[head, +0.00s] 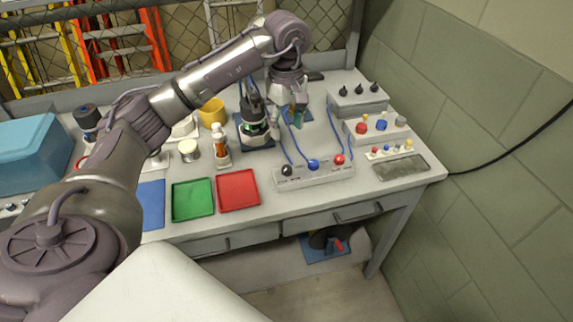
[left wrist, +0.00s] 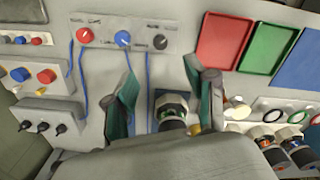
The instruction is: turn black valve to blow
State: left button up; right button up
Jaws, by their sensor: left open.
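The black valve (head: 287,170) is a round knob at the left end of a grey panel (head: 318,180) near the table's front edge. The panel also carries a blue knob (head: 313,164) and a red knob (head: 339,159). In the left wrist view the black valve (left wrist: 160,42) lies beyond my fingertips, with dark markings beside it too small to read. My left gripper (head: 297,118) points down behind the panel, apart from the valve. In the left wrist view its two green-padded fingers (left wrist: 168,88) are spread with nothing held. My right gripper is not in view.
A black-and-white device (head: 253,125) stands on a blue mat left of my gripper. Blue hoses run to the panel. Green (head: 193,199) and red (head: 238,190) trays lie left of the panel. Boxes with knobs (head: 376,125) stand at the right, near the wall.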

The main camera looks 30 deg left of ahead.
aim_at(287, 168)
pick_arm(q)
notch_tip(287, 168, down, 14)
jog(key=p, duration=0.2)
jog(key=shift+r+p, duration=0.2)
jog(key=shift+p, duration=0.2)
grip_shut()
